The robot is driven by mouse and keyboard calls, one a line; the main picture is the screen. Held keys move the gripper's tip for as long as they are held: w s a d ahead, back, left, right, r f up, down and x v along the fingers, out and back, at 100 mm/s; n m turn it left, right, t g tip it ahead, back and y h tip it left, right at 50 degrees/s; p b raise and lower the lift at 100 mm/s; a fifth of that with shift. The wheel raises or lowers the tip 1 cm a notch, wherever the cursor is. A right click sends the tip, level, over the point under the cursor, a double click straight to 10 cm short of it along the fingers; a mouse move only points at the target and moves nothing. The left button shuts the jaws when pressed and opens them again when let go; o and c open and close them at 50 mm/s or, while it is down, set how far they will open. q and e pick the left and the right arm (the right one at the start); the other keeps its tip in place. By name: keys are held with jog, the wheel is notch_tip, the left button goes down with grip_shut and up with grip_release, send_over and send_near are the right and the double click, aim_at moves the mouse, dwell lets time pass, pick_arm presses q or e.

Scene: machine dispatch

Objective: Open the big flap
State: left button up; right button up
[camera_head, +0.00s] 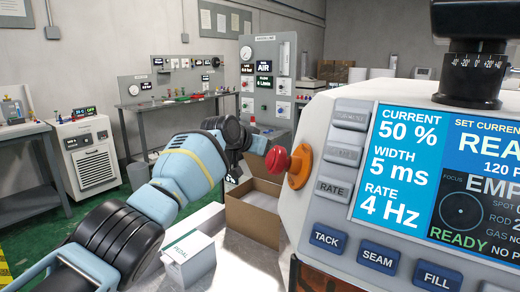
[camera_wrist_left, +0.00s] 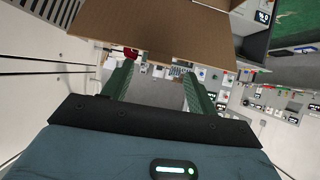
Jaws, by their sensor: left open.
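An open cardboard box (camera_head: 252,215) stands beyond and below the machine panel in the head view. A broad brown panel (camera_wrist_left: 150,30), which looks like cardboard, spans the top of the left wrist view. I cannot tell for sure which part is the big flap. My left gripper (camera_wrist_left: 158,85) is open, with two green fingers apart and nothing between them. In the head view its arm reaches in from the left and the gripper end is near the red knob, above the box; the fingertips are hard to make out there. My right gripper is not in view.
The machine's control panel (camera_head: 400,180) fills the right side, with a red mushroom knob (camera_head: 277,160) on an orange mount. A white carton (camera_head: 188,260) is below my left arm. A gauge cabinet (camera_head: 268,80), workbench (camera_head: 175,103) and chiller unit (camera_head: 85,155) stand behind.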

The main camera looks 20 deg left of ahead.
pick_arm(q)
jog(key=shift+s+r, duration=0.1)
jog(key=p+v, duration=0.2)
jog(key=v, duration=0.5)
jog(key=shift+s, duration=0.2)
jog(key=shift+a+r, duration=0.1)
dwell(0.6)
